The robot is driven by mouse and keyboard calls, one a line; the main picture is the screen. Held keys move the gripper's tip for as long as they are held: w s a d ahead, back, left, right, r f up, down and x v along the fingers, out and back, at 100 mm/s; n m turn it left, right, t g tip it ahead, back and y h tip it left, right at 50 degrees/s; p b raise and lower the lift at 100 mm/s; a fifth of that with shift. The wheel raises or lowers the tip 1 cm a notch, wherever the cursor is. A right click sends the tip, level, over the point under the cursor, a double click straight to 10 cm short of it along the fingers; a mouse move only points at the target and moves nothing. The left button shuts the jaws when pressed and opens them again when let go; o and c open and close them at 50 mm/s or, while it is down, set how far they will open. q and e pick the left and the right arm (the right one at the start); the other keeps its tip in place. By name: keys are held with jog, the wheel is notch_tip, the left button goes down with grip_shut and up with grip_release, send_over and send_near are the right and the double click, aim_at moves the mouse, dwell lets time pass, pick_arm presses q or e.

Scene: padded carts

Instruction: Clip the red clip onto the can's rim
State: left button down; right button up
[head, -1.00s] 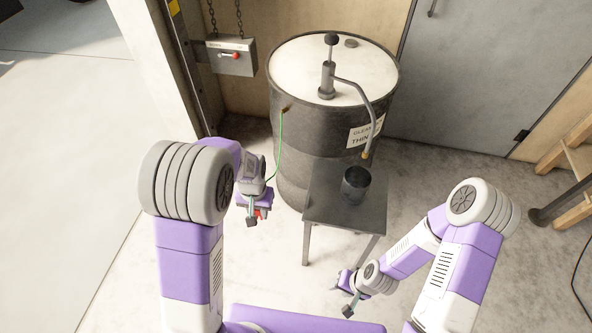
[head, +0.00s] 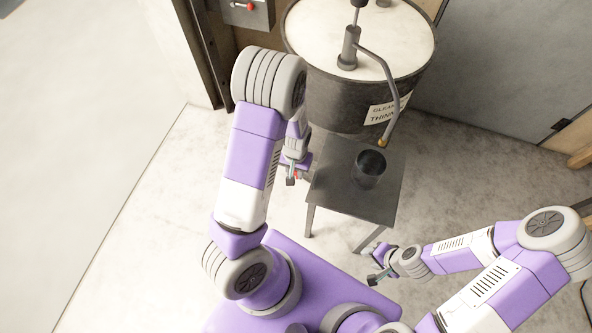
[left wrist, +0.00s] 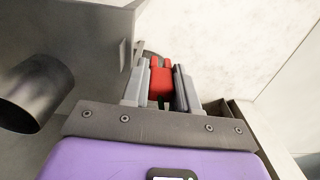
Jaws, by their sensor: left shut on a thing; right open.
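The red clip (head: 298,174) is held between the fingers of my left gripper (head: 292,177), just left of the small table. The left wrist view also shows the clip (left wrist: 160,80), pinched between both fingers with its two red prongs pointing away. The dark, open-topped can (head: 369,169) stands upright on the table, to the right of my left gripper and apart from the clip. It also shows at the left of the left wrist view (left wrist: 38,92). My right gripper (head: 374,272) is open and empty, in front of the table near its right side.
The small dark table (head: 345,200) has bare top around the can. A large drum (head: 335,98) stands behind it. The pump's spout (head: 392,105) hangs down from the drum close behind the can. A grey box (head: 247,12) is on the wall.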

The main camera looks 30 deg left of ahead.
pick_arm(q)
jog(key=shift+w+d+f+b, duration=0.7)
jog(key=shift+w+d+f, duration=0.4)
jog(key=shift+d, duration=0.25)
jog(key=shift+w+d+f+b, duration=0.7)
jog(key=shift+w+d+f, duration=0.25)
jog(key=shift+w+d, duration=0.3)
jog(key=shift+s, duration=0.1)
jog(key=shift+f+b, duration=0.9)
jog(key=shift+f, duration=0.5)
dwell(0.8)
jog(key=c, duration=0.8)
grip_release()
jog(key=shift+r, duration=0.1)
jog(key=shift+r+p, duration=3.45)
jog(key=shift+r, duration=0.55)
